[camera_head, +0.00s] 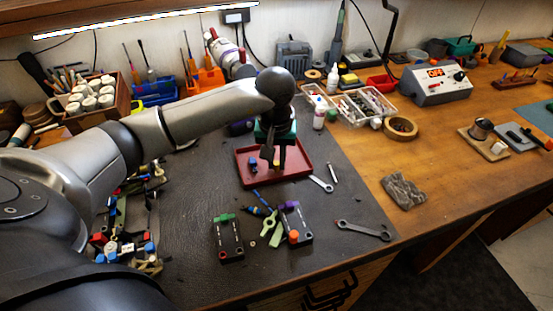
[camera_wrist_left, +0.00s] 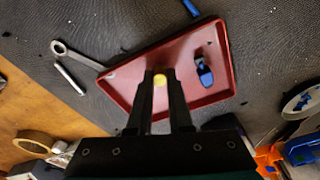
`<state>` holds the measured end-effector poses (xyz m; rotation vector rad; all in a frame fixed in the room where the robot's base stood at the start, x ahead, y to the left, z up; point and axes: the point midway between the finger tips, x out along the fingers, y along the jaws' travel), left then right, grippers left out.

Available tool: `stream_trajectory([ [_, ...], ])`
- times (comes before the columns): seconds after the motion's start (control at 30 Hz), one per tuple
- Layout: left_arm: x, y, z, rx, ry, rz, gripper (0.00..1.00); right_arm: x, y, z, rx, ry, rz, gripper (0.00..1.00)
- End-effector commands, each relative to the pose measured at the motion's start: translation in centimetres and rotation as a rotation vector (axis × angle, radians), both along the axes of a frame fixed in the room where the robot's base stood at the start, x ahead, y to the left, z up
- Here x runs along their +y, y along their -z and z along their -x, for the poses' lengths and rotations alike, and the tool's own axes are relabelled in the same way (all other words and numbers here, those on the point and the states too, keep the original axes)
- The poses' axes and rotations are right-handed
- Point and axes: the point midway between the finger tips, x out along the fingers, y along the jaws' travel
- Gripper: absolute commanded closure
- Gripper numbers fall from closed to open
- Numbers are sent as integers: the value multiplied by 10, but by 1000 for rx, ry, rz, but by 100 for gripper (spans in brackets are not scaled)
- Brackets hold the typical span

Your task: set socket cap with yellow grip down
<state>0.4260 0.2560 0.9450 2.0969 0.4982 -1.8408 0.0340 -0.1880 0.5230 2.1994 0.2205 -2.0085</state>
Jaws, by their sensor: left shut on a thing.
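My left gripper (camera_head: 276,166) is over the dark red tray (camera_head: 300,181), fingers pointing down. In the left wrist view, the gripper (camera_wrist_left: 160,86) is shut on the socket cap with yellow grip (camera_wrist_left: 160,79). Only a small round yellow part shows between the fingertips; the fingers hide the rest. Behind it is the floor of the red tray (camera_wrist_left: 125,85). I cannot tell whether the cap touches the tray. A blue and black piece (camera_wrist_left: 205,72) lies in the tray, apart from the fingers. My right gripper is not in view.
Wrenches (camera_head: 364,230) lie right of the tray on the dark mat. Two small black blocks with coloured parts (camera_head: 228,238) (camera_head: 295,222) stand in front. A parts organizer (camera_head: 362,106) and a tape roll (camera_head: 400,128) are behind right.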

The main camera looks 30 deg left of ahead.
Motion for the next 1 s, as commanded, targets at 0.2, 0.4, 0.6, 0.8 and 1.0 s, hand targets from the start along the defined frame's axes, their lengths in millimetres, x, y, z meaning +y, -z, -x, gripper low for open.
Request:
stream_trajectory([
  [0.2, 0, 1, 0, 0, 0, 0, 63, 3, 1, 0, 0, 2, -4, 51],
  [0.4, 0, 1, 0, 0, 0, 0, 52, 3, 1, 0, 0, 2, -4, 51],
  [0.6, 0, 0, 0, 1, 0, 0, 52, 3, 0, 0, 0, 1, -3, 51],
  [0.8, -1, -27, 1, -5, 2, -2, 52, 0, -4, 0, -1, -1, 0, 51],
  [1.0, -3, -72, 6, -6, 1, -1, 52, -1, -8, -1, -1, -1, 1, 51],
])
